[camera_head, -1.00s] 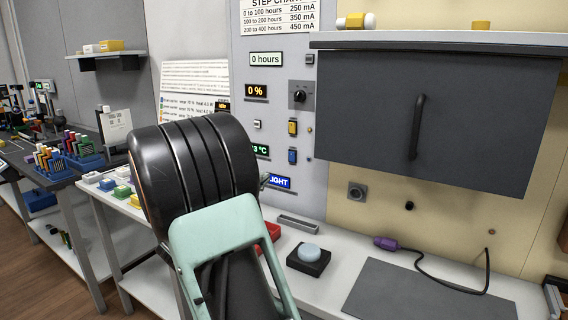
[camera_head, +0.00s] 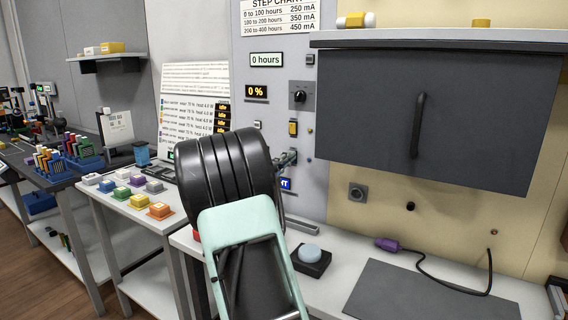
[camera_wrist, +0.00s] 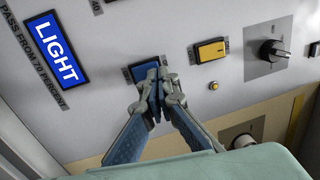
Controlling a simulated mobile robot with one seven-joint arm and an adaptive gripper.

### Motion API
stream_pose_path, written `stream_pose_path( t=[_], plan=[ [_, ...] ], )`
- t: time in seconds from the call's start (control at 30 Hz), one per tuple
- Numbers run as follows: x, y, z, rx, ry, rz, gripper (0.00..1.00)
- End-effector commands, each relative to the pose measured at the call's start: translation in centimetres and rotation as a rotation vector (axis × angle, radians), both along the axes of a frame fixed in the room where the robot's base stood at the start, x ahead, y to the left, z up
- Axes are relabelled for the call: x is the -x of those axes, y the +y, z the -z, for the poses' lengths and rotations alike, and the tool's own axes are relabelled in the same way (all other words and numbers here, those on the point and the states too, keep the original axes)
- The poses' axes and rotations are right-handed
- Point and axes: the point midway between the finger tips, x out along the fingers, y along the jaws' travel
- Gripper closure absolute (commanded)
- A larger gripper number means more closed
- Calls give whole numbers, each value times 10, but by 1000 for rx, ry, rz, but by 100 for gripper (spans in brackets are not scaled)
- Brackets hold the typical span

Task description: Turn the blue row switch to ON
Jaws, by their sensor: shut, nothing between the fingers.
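The blue row switch (camera_wrist: 146,69) is on the grey panel in the wrist view, between the blue LIGHT sign (camera_wrist: 52,49) and the yellow switch (camera_wrist: 210,50). My gripper (camera_wrist: 155,85) is shut and empty, its fingertips over the blue switch. They appear to touch it or come very close, and cover much of its face. Whether the switch is on or off cannot be told. In the head view my gripper (camera_head: 289,157) reaches the panel below the yellow switch (camera_head: 293,128), and my arm hides the blue switch.
A black knob (camera_wrist: 273,51) and an amber lamp (camera_wrist: 213,86) are on the panel to the right. A dark cabinet (camera_head: 370,105) juts out right of the panel. A round pale-blue button (camera_head: 309,251) stands on the bench below.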

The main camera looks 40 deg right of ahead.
Motion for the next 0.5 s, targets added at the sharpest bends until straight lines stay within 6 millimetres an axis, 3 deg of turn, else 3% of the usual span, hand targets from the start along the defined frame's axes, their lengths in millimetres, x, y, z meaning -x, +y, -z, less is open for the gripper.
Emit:
stream_pose_path(
  t=[0.5],
  plan=[
    [-1,-8,-11,-73,27,5,100]
  ],
)
